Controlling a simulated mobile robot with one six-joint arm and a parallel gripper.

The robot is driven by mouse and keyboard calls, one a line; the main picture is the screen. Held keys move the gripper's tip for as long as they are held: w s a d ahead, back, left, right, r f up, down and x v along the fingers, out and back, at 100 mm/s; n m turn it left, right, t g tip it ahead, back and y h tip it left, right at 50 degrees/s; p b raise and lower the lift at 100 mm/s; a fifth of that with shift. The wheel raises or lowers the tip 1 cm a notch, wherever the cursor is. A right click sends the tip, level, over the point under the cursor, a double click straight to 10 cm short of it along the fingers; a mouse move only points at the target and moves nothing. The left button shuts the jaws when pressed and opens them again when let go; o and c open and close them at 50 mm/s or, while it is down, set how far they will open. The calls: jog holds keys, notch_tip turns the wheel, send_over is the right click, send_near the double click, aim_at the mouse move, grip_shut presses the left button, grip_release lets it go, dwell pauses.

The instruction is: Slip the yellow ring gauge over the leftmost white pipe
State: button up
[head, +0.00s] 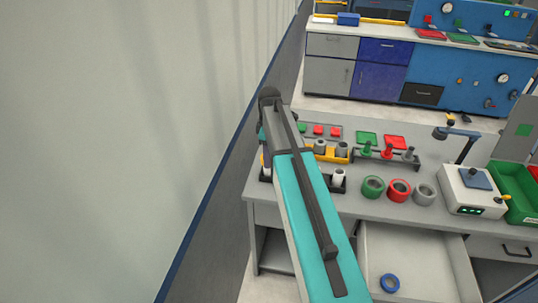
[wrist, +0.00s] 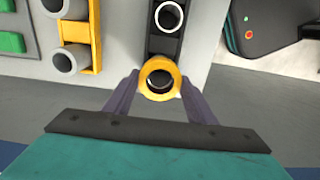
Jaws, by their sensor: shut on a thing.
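The yellow ring gauge (wrist: 143,76) is between the two fingers of my gripper (wrist: 160,84) in the wrist view, and the gripper is shut on it. It is over the near end of a black rack (wrist: 164,46). Its opening shows a dark inside with a pale edge; I cannot tell whether it is around a pipe or above one. A white pipe (wrist: 168,15) stands on the same rack, farther up the picture. In the head view a white pipe (head: 338,177) shows right of my arm. My arm hides the ring and most of the rack there.
A yellow rack with grey pipes (wrist: 68,60) stands left of the black rack. Green (head: 373,188), red (head: 399,191) and grey (head: 424,195) rings lie on the bench to the right. An open drawer holds a blue ring (head: 390,283). A wall is at left.

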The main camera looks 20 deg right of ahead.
jog(key=o, duration=1.2)
notch_tip(320, 180, up, 14)
jog(key=b, duration=0.3)
jog(key=shift+f, duration=0.15)
dwell(1.2)
